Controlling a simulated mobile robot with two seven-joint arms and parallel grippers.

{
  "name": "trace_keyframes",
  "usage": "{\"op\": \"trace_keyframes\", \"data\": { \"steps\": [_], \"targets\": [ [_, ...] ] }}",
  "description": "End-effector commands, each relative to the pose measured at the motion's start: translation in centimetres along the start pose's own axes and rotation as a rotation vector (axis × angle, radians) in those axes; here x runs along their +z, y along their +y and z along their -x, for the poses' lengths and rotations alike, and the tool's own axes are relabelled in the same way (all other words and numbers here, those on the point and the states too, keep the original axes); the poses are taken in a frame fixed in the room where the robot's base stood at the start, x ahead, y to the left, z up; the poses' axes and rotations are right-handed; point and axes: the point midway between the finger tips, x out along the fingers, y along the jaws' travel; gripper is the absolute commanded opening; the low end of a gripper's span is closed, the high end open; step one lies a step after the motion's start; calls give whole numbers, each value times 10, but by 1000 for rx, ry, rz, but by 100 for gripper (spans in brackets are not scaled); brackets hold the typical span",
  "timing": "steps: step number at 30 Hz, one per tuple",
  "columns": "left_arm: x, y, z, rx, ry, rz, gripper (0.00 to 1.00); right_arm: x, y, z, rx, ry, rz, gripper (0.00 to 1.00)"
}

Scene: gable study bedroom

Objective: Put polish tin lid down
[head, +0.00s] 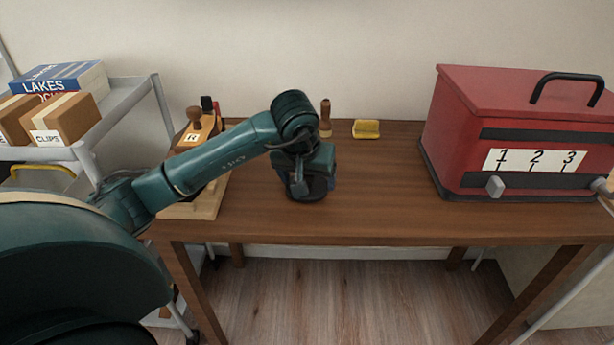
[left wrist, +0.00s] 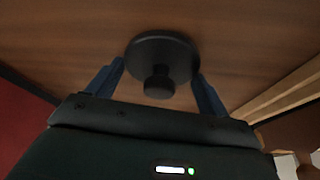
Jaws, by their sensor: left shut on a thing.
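The polish tin lid (left wrist: 163,47) is a dark round disc with a knob, in the left wrist view. My left gripper (left wrist: 160,72) is shut on it, with one blue finger at each side of its rim. In the head view my left gripper (head: 305,188) points down over the table, left of its middle, and the dark edge of the lid (head: 318,193) shows beneath it. The lid is level and at or very near the wood; I cannot tell whether it touches. The tin itself is not identifiable. My right gripper is not in view.
The brown table (head: 375,205) is clear right of my gripper up to a red box (head: 480,130) with a black handle. A wooden rack (head: 205,205) stands left, partly behind my arm. A brush-like wooden item (head: 325,118) and a yellow holder (head: 366,129) stand at the back.

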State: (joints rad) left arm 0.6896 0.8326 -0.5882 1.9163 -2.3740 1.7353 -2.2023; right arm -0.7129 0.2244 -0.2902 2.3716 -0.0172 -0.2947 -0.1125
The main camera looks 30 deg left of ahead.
Motion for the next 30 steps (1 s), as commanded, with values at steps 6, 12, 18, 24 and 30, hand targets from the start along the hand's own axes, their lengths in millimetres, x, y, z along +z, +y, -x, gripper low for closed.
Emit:
{"op": "trace_keyframes", "data": {
  "steps": [6, 12, 18, 24, 30],
  "targets": [
    [0, 0, -1, 0, 0, 1, 93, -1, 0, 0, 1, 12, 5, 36],
    [0, 0, -1, 0, 0, 0, 100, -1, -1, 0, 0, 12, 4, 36],
    [-2, 0, 5, 0, 0, 0, 100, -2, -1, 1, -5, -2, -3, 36],
    [-3, 0, 41, 0, 7, 0, 100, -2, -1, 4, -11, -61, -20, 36],
    [-3, 0, 84, 0, 5, 0, 100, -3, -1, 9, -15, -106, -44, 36]
  ]
}}
